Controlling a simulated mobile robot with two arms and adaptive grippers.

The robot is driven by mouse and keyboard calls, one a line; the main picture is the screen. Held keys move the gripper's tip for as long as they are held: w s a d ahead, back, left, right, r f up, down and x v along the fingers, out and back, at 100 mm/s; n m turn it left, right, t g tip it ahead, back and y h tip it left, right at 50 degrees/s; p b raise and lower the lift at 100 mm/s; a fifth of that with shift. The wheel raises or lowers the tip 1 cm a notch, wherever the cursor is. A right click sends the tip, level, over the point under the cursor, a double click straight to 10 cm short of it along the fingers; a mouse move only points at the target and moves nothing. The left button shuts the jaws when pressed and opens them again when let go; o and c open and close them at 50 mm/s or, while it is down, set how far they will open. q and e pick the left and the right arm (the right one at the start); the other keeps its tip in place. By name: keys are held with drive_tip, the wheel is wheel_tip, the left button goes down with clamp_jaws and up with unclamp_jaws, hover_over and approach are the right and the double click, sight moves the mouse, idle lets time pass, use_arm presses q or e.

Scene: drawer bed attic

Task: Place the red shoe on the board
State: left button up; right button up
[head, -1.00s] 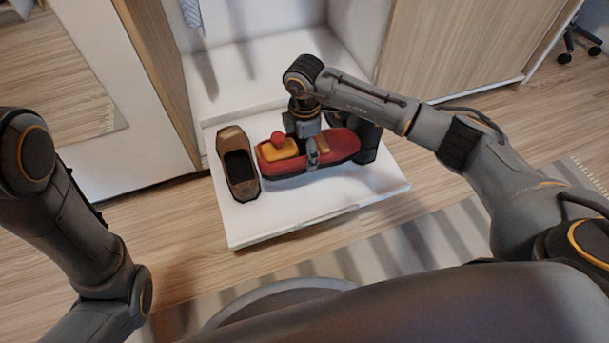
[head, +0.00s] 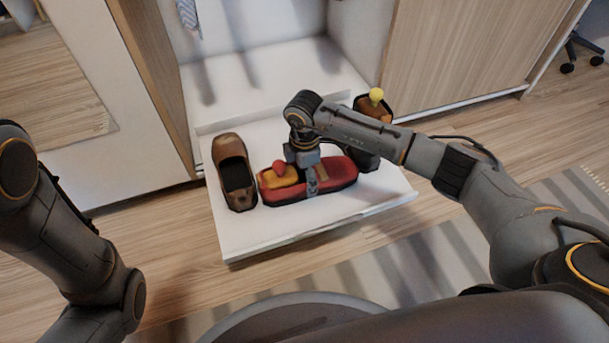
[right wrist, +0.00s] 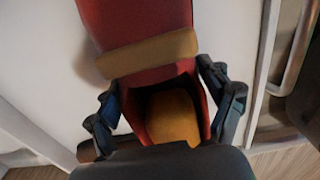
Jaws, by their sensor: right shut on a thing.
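The red shoe (head: 338,174) has a dark sole, an orange piece and a red knob at its left end. It is at the middle of the white board (head: 290,226); I cannot tell whether it rests on it or hangs just above. My right gripper (head: 312,184) is shut on the shoe from above, near its middle. In the right wrist view, the fingers (right wrist: 168,100) are on both sides of the red shoe (right wrist: 130,25), by its opening and tan strap. My left arm shows at the left, but its gripper is out of view.
A brown shoe (head: 233,165) stands on the board just left of the red one. A dark shoe with a yellow knob (head: 376,97) is at the right, partly hidden by my right arm. The board's front strip is clear. Wooden cabinet panels (head: 460,50) stand behind.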

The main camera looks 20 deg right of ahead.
drive_tip(key=o, duration=1.3)
